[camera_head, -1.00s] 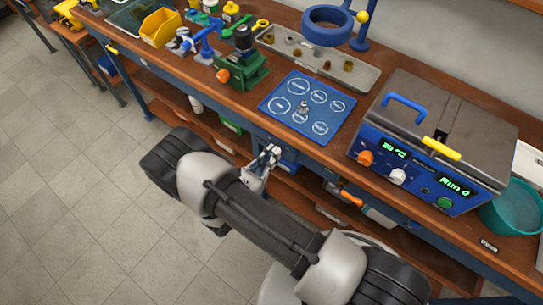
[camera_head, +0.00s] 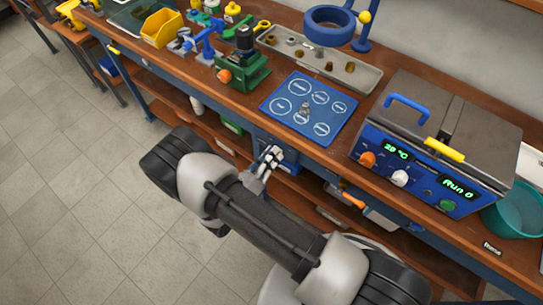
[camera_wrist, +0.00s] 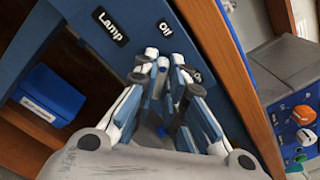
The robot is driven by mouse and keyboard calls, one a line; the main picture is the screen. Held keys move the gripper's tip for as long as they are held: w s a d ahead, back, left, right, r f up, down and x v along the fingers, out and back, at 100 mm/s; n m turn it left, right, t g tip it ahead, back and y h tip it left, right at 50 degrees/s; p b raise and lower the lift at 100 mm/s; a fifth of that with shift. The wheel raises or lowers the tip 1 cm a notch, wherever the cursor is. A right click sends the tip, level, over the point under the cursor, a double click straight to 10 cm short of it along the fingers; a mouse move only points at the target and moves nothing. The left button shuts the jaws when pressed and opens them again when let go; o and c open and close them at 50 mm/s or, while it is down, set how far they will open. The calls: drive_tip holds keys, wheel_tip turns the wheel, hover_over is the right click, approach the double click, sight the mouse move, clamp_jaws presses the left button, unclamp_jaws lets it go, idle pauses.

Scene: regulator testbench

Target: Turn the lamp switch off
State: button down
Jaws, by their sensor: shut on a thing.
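The blue lamp panel (camera_wrist: 75,18) fills the upper left of the wrist view. A second small label is partly covered by my fingers. In the head view my gripper (camera_head: 272,156) is at the bench's front edge, below the blue mat.
The wooden bench top (camera_head: 195,85) lies above the panel. On it are a blue circle-marked mat (camera_head: 289,89), a green press (camera_head: 245,72) and a blue-fronted bath unit (camera_head: 410,172). A blue box (camera_wrist: 48,92) sits in the shelf space left of the panel.

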drive_tip(key=shift+f, duration=0.1)
idle(0.3)
drive_tip(key=c, duration=1.7)
unclamp_jaws()
drive_tip(key=shift+o, duration=0.2)
drive_tip(key=v, duration=1.2)
